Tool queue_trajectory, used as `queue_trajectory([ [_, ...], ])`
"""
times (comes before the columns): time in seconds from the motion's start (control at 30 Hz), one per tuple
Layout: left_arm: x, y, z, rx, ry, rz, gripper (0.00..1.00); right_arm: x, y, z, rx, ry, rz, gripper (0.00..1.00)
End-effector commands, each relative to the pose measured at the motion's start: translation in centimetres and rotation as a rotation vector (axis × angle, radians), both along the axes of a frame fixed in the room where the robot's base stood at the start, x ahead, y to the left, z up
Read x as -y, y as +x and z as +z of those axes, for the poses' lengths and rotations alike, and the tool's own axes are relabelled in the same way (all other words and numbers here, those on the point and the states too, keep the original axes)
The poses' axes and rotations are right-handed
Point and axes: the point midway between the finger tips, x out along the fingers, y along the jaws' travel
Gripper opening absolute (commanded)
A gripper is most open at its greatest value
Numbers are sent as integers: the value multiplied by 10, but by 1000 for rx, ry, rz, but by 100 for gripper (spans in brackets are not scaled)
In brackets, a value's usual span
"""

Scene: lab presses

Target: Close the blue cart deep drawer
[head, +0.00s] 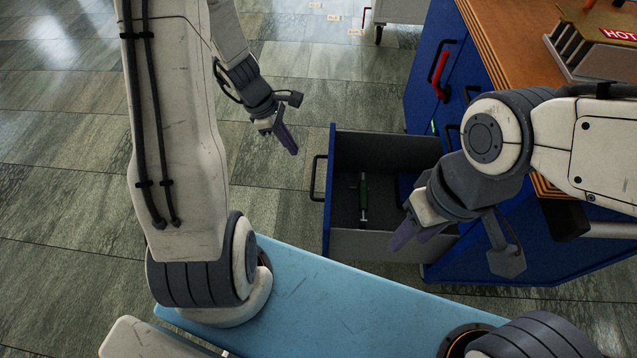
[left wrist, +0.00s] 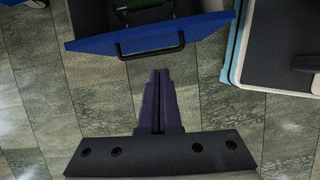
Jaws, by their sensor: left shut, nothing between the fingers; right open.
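The blue cart (head: 428,64) stands at the right, with its deep drawer (head: 331,200) pulled well out to the left. The drawer has a blue front with a dark bar handle (head: 318,178) and grey inner walls. A green-handled tool (head: 363,193) lies inside. My left gripper (head: 287,138) is shut and empty, in the air up and left of the drawer front. In the left wrist view its closed fingers (left wrist: 160,98) point at the drawer handle (left wrist: 150,50), with a visible gap. My right gripper (head: 407,235) is open over the drawer's near right part, hiding some of it.
The cart has a wooden top (head: 497,50) carrying a grey box-like device with a "HOT" label (head: 618,35). A red handle (head: 440,72) sticks out on the cart's face. A pale wheeled cart (head: 400,10) stands behind. The tiled floor left of the drawer is clear.

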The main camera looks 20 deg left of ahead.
Motion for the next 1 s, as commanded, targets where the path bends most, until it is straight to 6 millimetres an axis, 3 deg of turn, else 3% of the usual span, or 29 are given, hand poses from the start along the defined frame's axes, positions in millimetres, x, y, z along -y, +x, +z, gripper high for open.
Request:
queue_trajectory([
  [0.03,-7,0,-14,-10,-5,43,0,0,0,-9,1,1,0,45],
  [0.17,-11,1,-25,-18,-10,85,0,0,0,-14,1,1,0,45],
  [0.27,-7,3,-37,-19,-9,84,0,0,0,-21,1,1,0,45],
  [0.67,24,11,-116,-19,-9,79,0,0,0,-69,0,0,0,45],
  [0.8,45,17,-112,-15,-7,74,0,0,0,-71,0,0,0,45],
  [1.0,60,22,-110,-16,-9,78,0,0,0,-73,1,1,0,45],
])
